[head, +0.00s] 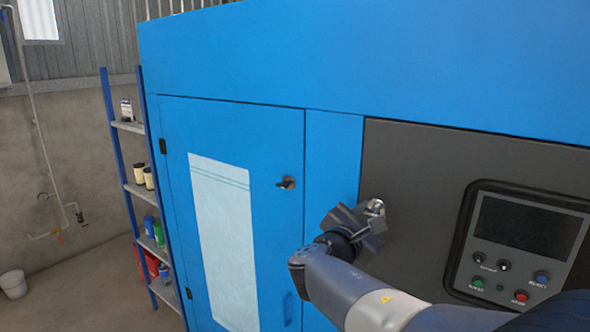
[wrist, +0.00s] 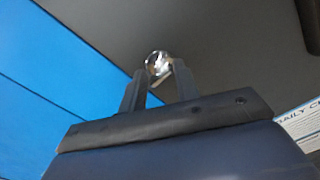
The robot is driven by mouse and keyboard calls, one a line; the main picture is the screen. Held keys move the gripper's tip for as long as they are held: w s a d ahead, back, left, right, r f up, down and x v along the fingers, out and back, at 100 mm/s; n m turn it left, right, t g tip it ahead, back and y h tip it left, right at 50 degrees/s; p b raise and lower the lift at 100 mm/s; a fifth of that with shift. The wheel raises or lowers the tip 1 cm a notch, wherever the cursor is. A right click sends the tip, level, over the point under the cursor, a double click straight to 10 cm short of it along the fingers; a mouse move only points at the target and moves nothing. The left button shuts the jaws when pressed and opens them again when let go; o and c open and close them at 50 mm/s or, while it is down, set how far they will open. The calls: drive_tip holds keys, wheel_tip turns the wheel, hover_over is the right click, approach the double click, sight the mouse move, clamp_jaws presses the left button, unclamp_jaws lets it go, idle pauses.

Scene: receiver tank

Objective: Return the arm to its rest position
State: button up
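My gripper (head: 368,214) is raised in front of the blue cabinet, close to the dark grey panel (head: 420,165) at the right of the cabinet door. In the wrist view, the two fingers of my gripper (wrist: 158,75) stand apart, with a small shiny metal piece (wrist: 158,64) at their tips. The metal piece also shows at the fingertips in the head view (head: 376,207). I cannot tell whether the fingers grip it or whether it is fixed to the panel. My arm reaches in from the lower right.
The blue door (head: 270,240) has a small dark latch (head: 286,183) and a pale sheet (head: 222,235). A control box (head: 525,238) with a screen and several buttons is at the right. A shelf rack (head: 140,189) with containers and a white bucket (head: 13,284) stand left.

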drive_tip(key=shift+r+n+p, duration=0.15)
drive_tip(key=shift+n+p, duration=0.8)
drive_tip(key=shift+p, duration=0.55)
drive_tip(key=shift+r+n+p, duration=0.1)
drive_tip(key=shift+n+p, duration=0.85)
drive_tip(key=shift+p, duration=0.5)
drive_tip(key=shift+a+f+n+p, duration=0.1)
drive_tip(key=shift+n+p, duration=0.7)
drive_tip(key=shift+p, duration=0.2)
drive_tip(key=shift+f, duration=0.1)
